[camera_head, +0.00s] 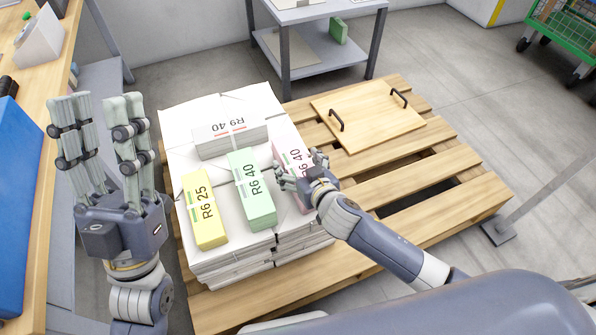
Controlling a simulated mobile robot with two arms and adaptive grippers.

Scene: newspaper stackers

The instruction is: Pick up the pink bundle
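The pink bundle (284,149), printed "R6 40", lies on the white paper stack at its right side. My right gripper (299,171) is over its near half, with fingers at its left and right sides. The hand hides part of the bundle, and I cannot tell whether the fingers press on it. My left gripper (103,132) is raised at the left, away from the bundles, its fingers apart and empty.
A green bundle (254,203), a yellow bundle (207,222) and a white bundle (228,145) share the paper stack (190,120). It stands on a wooden pallet (455,212). A board with two handles (368,116) lies at right. A grey table (315,10) stands behind.

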